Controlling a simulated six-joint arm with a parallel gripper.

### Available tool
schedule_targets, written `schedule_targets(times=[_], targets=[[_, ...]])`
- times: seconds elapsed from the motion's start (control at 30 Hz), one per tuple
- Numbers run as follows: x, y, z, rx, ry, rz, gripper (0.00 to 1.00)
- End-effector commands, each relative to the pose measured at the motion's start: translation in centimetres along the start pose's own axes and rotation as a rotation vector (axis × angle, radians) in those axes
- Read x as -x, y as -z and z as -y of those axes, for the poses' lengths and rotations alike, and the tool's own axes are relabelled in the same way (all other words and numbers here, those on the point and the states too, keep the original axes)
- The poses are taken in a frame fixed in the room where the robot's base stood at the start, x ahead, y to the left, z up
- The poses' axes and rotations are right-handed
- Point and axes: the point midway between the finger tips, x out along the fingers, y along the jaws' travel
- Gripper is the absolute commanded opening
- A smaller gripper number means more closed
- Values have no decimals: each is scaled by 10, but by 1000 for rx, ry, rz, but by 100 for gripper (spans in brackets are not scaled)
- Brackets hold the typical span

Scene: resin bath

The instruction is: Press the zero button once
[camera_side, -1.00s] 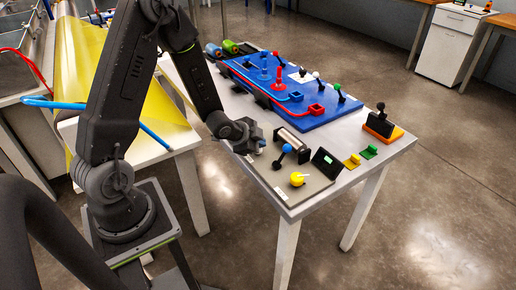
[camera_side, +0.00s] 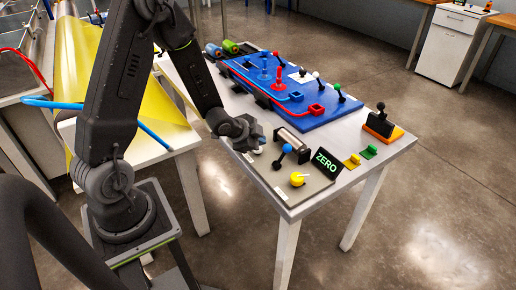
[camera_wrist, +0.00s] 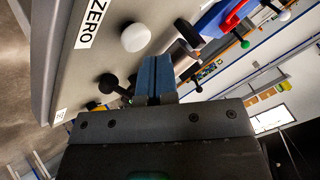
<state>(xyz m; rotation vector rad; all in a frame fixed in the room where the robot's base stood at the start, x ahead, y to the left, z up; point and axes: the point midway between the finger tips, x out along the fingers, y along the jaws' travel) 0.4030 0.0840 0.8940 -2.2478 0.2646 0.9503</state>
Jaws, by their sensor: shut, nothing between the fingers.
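The zero button is a white round cap (camera_wrist: 134,38) in the wrist view, beside a printed ZERO label (camera_wrist: 90,24) on the grey panel. In the side view the cap is small and mostly hidden by my gripper (camera_side: 259,140). My gripper is shut and empty. Its blue fingers show in the wrist view (camera_wrist: 152,66), with their tips close to the cap. I cannot tell whether they touch it. A small black display (camera_side: 326,162) on the panel's far side reads ZERO in green.
A blue board (camera_side: 318,117) with several levers lies behind.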

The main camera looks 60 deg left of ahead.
Motion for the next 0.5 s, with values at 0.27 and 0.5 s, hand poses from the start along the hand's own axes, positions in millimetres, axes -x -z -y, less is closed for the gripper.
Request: schedule_targets(times=[0.27,0.5], targets=[[3,2,2,0,0,1,0],[8,6,6,-2,1,-3,0]])
